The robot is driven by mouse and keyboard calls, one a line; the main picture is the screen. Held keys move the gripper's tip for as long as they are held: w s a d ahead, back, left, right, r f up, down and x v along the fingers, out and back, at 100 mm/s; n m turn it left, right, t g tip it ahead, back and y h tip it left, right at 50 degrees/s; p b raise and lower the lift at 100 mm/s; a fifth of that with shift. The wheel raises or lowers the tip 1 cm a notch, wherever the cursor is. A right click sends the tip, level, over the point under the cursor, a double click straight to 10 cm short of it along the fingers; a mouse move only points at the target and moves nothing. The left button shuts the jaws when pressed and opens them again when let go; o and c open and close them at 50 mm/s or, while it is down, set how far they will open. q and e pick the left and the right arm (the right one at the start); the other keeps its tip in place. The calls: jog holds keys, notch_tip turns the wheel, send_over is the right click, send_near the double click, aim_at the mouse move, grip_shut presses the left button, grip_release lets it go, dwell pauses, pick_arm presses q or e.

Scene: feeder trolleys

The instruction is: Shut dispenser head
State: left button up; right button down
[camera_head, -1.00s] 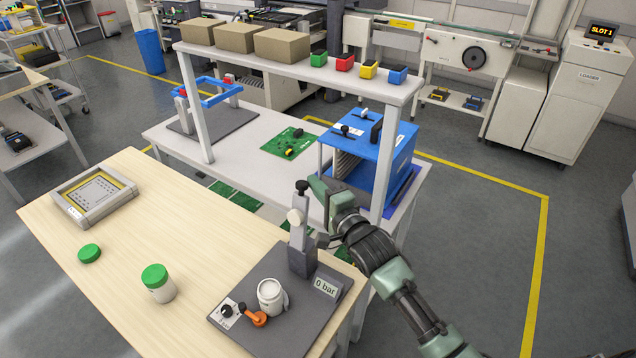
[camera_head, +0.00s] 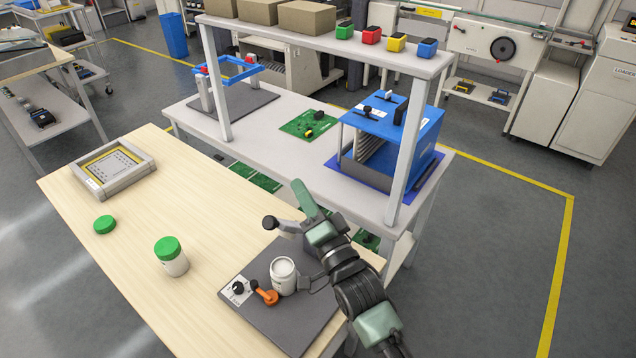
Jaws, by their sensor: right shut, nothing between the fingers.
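The dispenser stands on a dark grey base plate (camera_head: 262,318) at the near end of the wooden bench. Its grey head (camera_head: 288,227) leans left, close to level, with a black knob (camera_head: 270,222) at its free end, above and behind an open white jar (camera_head: 283,278). I cannot tell whether the head is fully down. My right gripper (camera_head: 304,195) is shut and empty, right beside the head, its fingers pointing up and left. Contact is unclear. My right arm hides the column and pressure display. My left gripper is not in view.
An orange lever (camera_head: 266,296) and a black knob sit on the base plate left of the jar. A green-capped jar (camera_head: 170,256), a loose green lid (camera_head: 104,224) and a framed stencil (camera_head: 108,168) lie farther left. A blue rack (camera_head: 425,140) stands behind.

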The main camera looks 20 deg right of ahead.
aim_at(275, 226)
jog(key=s+a+f+n+y+b, duration=0.1)
jog(key=a+n+b, duration=0.1)
jog(key=s+a+f+n+y+b, duration=0.1)
jog(key=s+a+f+n, duration=0.1)
jog(key=s+a+f+n+y+b, duration=0.1)
jog(key=a+f+n+b, duration=0.1)
jog(key=shift+s+f+t+b, duration=0.15)
jog(key=shift+s+t+b, duration=0.15)
jog(key=shift+s+t, duration=0.1)
jog(key=s+a+f+n+g+y+b, duration=0.1)
jog(key=s+a+f+n+y+b, duration=0.2)
jog(key=f+n+b, duration=0.3)
jog(key=shift+s+a+f+n+y+b, duration=0.35)
jog(key=shift+a+f+y, duration=0.45)
jog(key=shift+f, duration=0.4)
jog(key=shift+r, duration=0.1)
